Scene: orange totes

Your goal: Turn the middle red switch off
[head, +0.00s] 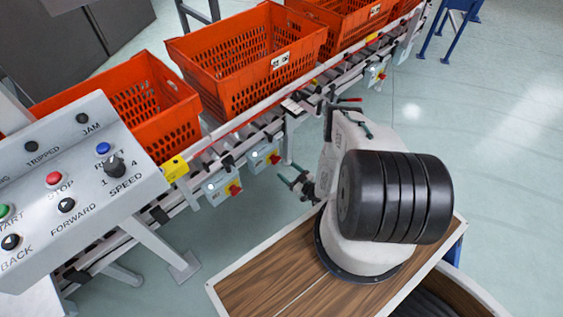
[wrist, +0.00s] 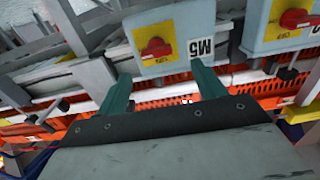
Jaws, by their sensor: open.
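Red rotary switches on yellow plates sit on pale grey boxes along the conveyor's near side. In the head view one is at left (head: 234,188), a middle red switch (head: 275,158) is beside it, and another is far right (head: 380,76). My gripper (head: 290,178) is open and empty, just in front of the boxes. In the wrist view my gripper (wrist: 163,84) has its green fingers apart below a box whose upside-down label seems to read M5. Its red switch (wrist: 155,47) lies roughly crosswise, beyond the fingers and apparently untouched. A second red switch (wrist: 295,18) is at upper right.
Orange totes (head: 240,60) stand on the roller conveyor (head: 225,146). A grey control panel (head: 75,190) with buttons and a speed knob is at left. A yellow box (head: 174,168) is on the conveyor's side. The floor at right is clear.

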